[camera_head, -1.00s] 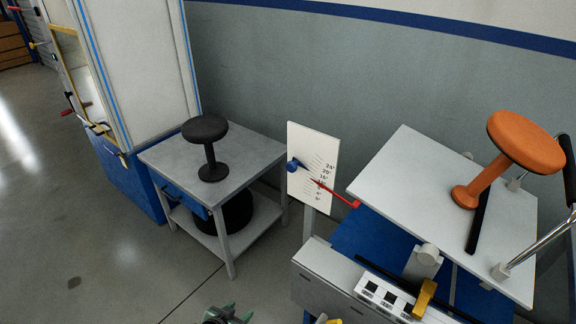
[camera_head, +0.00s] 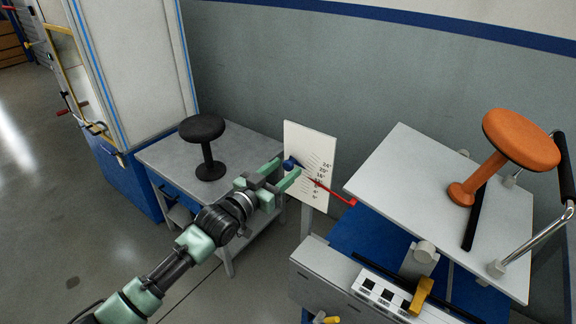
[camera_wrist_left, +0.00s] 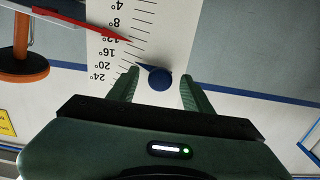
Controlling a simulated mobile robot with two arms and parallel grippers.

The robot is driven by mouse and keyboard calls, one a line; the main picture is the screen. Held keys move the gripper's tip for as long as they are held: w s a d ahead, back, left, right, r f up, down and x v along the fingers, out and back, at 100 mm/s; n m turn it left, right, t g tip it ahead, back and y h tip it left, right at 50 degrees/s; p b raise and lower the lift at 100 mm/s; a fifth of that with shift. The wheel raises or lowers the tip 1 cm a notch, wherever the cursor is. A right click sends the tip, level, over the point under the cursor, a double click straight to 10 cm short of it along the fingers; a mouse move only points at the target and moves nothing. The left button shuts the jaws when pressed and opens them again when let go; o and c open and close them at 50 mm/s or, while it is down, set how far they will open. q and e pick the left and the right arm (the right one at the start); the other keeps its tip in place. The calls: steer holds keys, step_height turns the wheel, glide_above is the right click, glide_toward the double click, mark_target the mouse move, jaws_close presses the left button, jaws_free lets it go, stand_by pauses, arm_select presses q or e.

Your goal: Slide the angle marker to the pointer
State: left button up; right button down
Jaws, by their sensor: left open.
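The angle marker is a blue round knob with a pointed tip (camera_head: 289,163), on a white scale board (camera_head: 318,146). In the left wrist view the knob (camera_wrist_left: 159,80) lies between my fingers, its tip between the 16° and 20° marks. The red pointer (camera_head: 338,194) reaches in from the right; in the wrist view the red pointer (camera_wrist_left: 80,25) ends near the 12° mark. My left gripper (camera_head: 289,168) is open around the knob, with a visible gap at each finger in the wrist view (camera_wrist_left: 160,84). My right gripper is out of view.
A grey table (camera_head: 165,158) with a black stool (camera_head: 205,145) stands left of the board. A tilted grey platform (camera_head: 400,180) with an orange stool (camera_head: 520,140) stands to the right, above a control panel (camera_head: 378,293). The wall is close behind the board.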

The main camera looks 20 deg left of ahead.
arm_select(q)
steer(key=shift+x, duration=1.15)
jaws_close()
steer(key=shift+f, duration=0.1)
stand_by(0.5)
